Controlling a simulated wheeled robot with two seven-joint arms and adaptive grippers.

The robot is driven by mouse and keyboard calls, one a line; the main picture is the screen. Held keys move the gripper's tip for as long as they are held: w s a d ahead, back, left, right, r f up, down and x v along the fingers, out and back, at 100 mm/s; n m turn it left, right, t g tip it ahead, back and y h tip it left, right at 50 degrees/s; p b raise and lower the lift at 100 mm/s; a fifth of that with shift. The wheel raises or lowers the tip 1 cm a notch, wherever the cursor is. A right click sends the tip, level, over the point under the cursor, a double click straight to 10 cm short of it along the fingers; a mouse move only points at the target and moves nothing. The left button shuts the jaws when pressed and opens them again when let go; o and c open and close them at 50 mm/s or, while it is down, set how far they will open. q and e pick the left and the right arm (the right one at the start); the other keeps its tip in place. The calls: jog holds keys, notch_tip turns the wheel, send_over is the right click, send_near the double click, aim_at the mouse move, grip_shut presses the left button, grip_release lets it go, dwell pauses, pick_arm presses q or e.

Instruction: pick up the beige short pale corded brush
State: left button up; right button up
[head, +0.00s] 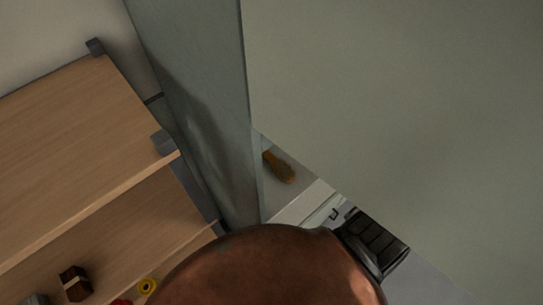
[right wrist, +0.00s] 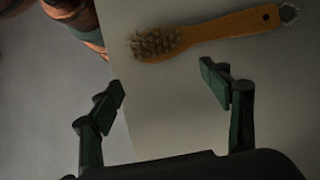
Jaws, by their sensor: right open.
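In the right wrist view a brush (right wrist: 205,32) lies on a pale flat surface. It has an orange-brown handle, short beige bristles at its left end, and a hole with a small pale loop at its right end. My right gripper (right wrist: 165,93) is open and empty, its fingertips apart and below the brush in the picture, not around it. In the head view only part of a brown handle-like thing (head: 279,168) shows in a narrow gap beside the grey panel; the rest is hidden. My left gripper is not in view.
In the head view a large grey-green panel (head: 400,100) blocks much of the right side. A wooden shelf unit (head: 75,125) stands at left, with a dark brown block (head: 75,284) and a yellow ring (head: 148,286) on its lower board. The pale surface (right wrist: 200,120) is clear below the brush.

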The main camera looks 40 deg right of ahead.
aim_at(285, 166)
jog(key=a, duration=0.2)
jog(key=shift+a+r, duration=0.1)
jog(key=shift+a, duration=0.25)
jog(key=shift+s+a+p, duration=0.1)
jog(key=shift+a+p, duration=0.25)
jog(key=shift+a, duration=0.05)
jog(key=x, duration=0.2)
jog(key=p+x, duration=0.1)
jog(key=x, duration=0.1)
jog(key=shift+a, duration=0.35)
jog(key=shift+s+a+f, duration=0.1)
jog(key=shift+a+f, duration=0.05)
jog(key=shift+f, duration=0.45)
jog(key=shift+c, duration=0.6)
jog(key=c, duration=1.2)
jog(key=shift+o, duration=0.2)
jog(key=shift+r, duration=0.1)
